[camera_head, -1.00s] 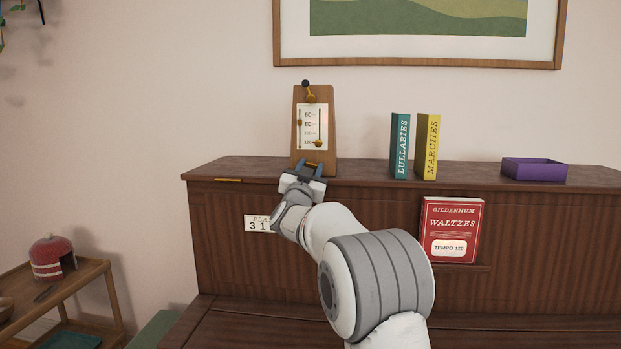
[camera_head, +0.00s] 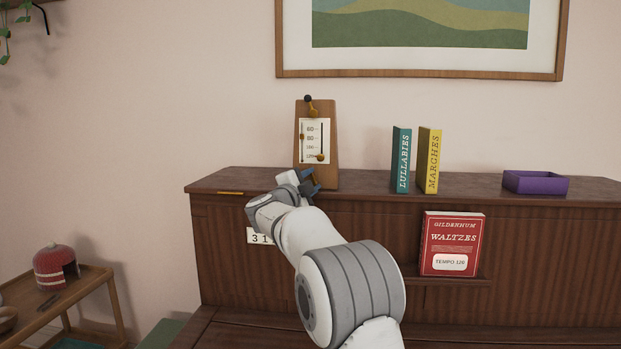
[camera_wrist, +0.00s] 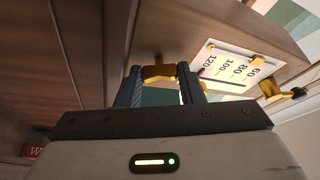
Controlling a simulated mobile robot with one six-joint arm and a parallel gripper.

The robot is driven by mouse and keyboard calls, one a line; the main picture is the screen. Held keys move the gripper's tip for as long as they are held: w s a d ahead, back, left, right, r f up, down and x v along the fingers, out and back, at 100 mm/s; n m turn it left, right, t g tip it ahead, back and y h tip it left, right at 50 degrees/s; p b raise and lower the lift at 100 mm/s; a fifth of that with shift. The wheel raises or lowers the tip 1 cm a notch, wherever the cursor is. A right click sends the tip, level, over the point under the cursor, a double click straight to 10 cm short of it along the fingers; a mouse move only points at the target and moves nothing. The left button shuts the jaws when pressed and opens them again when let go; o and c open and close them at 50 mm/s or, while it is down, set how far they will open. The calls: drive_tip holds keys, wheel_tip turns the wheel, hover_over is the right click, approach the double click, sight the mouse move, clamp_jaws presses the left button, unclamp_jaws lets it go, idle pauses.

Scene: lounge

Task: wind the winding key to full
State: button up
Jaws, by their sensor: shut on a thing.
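The wooden metronome (camera_head: 331,158) stands upright on top of the piano, with its white tempo scale, gold slider and dark-knobbed gold part on its front. In the wrist view, its wooden body (camera_wrist: 215,35) and scale lie to the right. The gold winding key (camera_wrist: 158,73) shows between my fingers. My gripper (camera_wrist: 160,76) is shut on the key, one dark finger on each side. In the head view, my gripper (camera_head: 309,181) is tilted at the metronome's base and hides the key. How far the key is wound cannot be seen.
The piano top (camera_head: 365,183) holds a teal book (camera_head: 402,160), a yellow book (camera_head: 429,160) and a purple tray (camera_head: 535,182), all right of the metronome. A red book (camera_head: 452,244) rests on the ledge below. A wooden side table (camera_head: 95,285) stands at the left.

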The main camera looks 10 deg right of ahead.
drive_tip(key=m+g+p, duration=0.1)
drive_tip(key=m, duration=0.2)
drive_tip(key=shift+r+m+y+p, duration=0.15)
drive_tip(key=shift+m+y+p, duration=0.15)
drive_tip(key=shift+p, duration=0.1)
drive_tip(key=shift+m, duration=0.3)
drive_tip(key=o, duration=0.7)
drive_tip(key=b+v, duration=0.1)
drive_tip(key=v, duration=0.6)
drive_tip(key=shift+s+a, duration=0.25)
drive_tip(key=shift+a, duration=0.05)
